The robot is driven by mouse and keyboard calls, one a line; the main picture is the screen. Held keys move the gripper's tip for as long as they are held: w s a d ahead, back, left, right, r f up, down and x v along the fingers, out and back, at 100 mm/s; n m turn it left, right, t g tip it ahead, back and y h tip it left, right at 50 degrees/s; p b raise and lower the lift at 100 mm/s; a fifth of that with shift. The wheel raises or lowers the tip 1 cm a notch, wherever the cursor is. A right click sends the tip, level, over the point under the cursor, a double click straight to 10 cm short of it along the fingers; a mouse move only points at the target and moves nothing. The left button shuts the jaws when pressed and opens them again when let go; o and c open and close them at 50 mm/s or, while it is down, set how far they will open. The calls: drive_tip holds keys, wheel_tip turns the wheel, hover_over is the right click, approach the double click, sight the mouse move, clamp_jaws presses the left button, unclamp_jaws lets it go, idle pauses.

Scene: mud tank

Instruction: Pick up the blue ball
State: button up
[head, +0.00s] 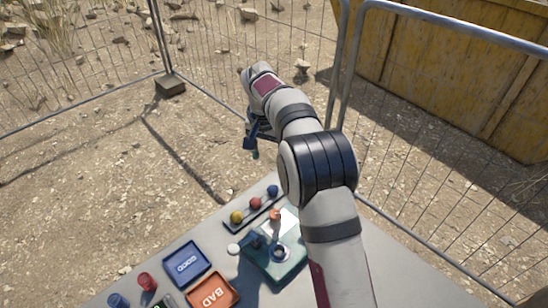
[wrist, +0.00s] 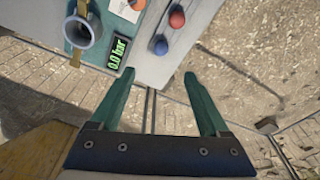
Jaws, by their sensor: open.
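The blue ball (head: 272,191) sits at the far end of a narrow dark rack (head: 246,213) near the table's far edge, with a red ball (head: 256,203) and a yellow ball (head: 237,217) in the same row. In the wrist view the blue ball (wrist: 159,45) lies ahead of the open green fingers, near the line midway between their tips. The red ball (wrist: 177,17) is farther up. My gripper (wrist: 159,76) is open and empty. In the head view my gripper (head: 252,150) hangs past the table's far edge, apart from the ball.
A teal device (head: 262,268) with a grey cup (wrist: 82,32) and a "0.0 bar" display (wrist: 118,52) stands beside the rack. A blue GOOD tray (head: 205,276) and an orange BAD tray (head: 234,302) lie nearer. Wire fencing (head: 90,70) surrounds the area.

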sight(273, 187)
drive_tip(key=w+f, duration=0.1)
drive_tip(key=f, duration=0.4)
drive_tip(key=w+f, duration=0.1)
drive_tip(key=f, duration=0.4)
drive_tip(key=w+d+f, duration=0.1)
drive_tip(key=f, duration=0.5)
clamp_jaws()
